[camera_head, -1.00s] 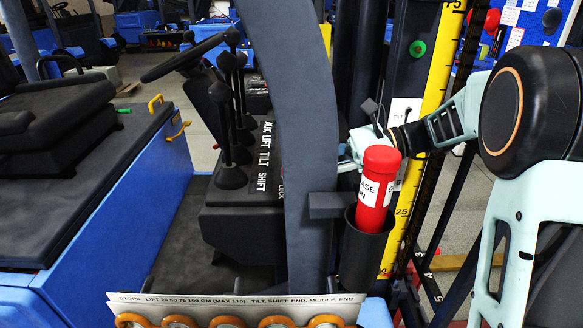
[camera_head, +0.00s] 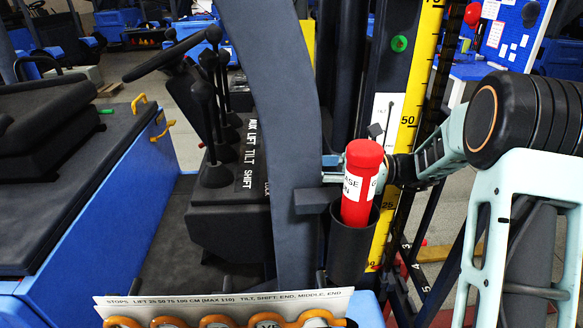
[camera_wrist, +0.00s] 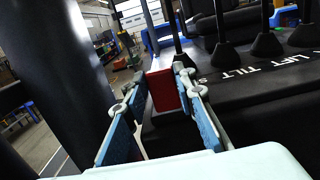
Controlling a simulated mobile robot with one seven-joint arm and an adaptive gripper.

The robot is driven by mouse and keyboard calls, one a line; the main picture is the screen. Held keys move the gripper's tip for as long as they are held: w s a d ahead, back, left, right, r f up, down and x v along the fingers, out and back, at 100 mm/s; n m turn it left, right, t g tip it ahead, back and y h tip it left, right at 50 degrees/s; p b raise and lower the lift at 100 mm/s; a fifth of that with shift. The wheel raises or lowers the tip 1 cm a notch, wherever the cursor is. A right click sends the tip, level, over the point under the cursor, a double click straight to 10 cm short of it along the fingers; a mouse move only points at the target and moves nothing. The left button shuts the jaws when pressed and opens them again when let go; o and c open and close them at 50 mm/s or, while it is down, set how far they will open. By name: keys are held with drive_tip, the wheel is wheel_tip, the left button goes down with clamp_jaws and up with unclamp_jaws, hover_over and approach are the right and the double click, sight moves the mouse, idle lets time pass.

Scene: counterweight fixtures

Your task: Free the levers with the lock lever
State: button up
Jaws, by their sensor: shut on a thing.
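In the wrist view my gripper (camera_wrist: 158,83) has its two blue fingers on either side of a red block, which looks like the lock lever's handle (camera_wrist: 164,94). It is shut on this block beside the dark lever console. The block's lower end and base are hidden. Black levers stand at the right of the wrist view, the nearest lever (camera_wrist: 223,45) apart from the fingers. In the head view the levers (camera_head: 214,165) stand in a row beside the labels AUX, LIFT, TILT and SHIFT. There my fingertips and the red block are hidden behind the pillar.
A dark curved pillar (camera_head: 275,130) stands between the console and my arm. A red cylinder (camera_head: 358,205) sits in a black holder (camera_head: 350,250) close to my wrist. A yellow scale (camera_head: 412,110) rises behind. A stops plate (camera_head: 225,306) with orange hooks is in front.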

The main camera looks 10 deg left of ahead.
drive_tip(key=o, duration=1.2)
drive_tip(key=shift+c, duration=0.2)
drive_tip(key=v, duration=0.7)
drive_tip(key=shift+d, duration=0.25)
